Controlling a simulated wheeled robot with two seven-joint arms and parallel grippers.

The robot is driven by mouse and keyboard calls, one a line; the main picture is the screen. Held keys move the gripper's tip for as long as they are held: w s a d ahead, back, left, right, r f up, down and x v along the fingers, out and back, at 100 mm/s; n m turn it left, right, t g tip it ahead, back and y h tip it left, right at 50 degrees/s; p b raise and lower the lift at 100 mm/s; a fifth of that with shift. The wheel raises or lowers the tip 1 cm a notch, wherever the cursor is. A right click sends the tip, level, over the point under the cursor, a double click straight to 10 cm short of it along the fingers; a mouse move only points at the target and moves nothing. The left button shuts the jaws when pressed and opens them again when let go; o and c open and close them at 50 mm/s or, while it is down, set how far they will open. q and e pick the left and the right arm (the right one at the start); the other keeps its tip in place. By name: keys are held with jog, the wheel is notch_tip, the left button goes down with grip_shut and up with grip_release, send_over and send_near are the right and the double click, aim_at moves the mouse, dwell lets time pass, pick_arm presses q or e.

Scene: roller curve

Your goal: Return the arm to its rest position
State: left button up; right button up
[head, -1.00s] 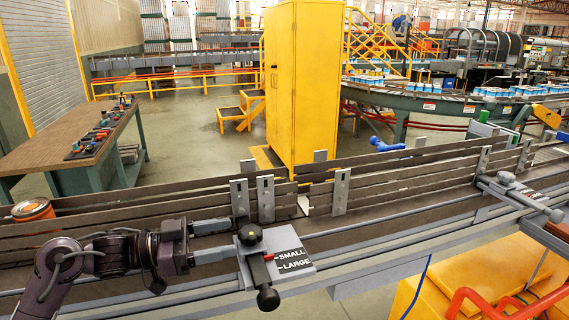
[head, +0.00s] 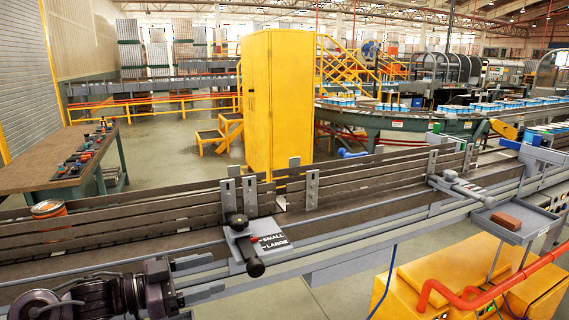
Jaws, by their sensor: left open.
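My left arm, dark purple, comes in at the bottom left of the head view. My left gripper (head: 213,275) is open and empty, its grey fingers pointing right, at the near side of the conveyor. It is apart from the guide-rail adjuster (head: 238,242), whose black knobs and red pointer stand to its upper right. The pointer is beside the SMALL mark on the label plate (head: 272,241). My right gripper is not in view.
The conveyor (head: 120,242) with metal guide rails crosses the view. An orange can (head: 49,209) stands on it at the left. A second adjuster (head: 462,189) is at the right. A brown block (head: 507,221) lies on a grey tray beyond yellow machinery (head: 450,280).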

pick_arm(q)
jog(key=s+f+n+t+y, duration=0.3)
jog(key=f+n+y, duration=0.4)
jog(key=f+y, duration=0.6)
jog(key=s+a+f+n+g+y, duration=0.15)
jog(key=s+f+g, duration=0.3)
jog(key=s, duration=0.55)
jog(key=s+a+f+n+g+y, duration=0.1)
jog(key=s+a+f+n+g, duration=0.3)
jog(key=s, duration=0.6)
notch_tip(320, 180, down, 31)
jog(key=d+m+b, duration=0.1)
jog(key=m, duration=0.1)
jog(key=s+a+f+g+b, duration=0.1)
jog(key=s+a+f, duration=0.2)
jog(key=s+f, duration=1.7)
jog(key=shift+s+f+g, duration=0.25)
jog(key=shift+s+g, duration=0.1)
jog(key=shift+s, duration=0.1)
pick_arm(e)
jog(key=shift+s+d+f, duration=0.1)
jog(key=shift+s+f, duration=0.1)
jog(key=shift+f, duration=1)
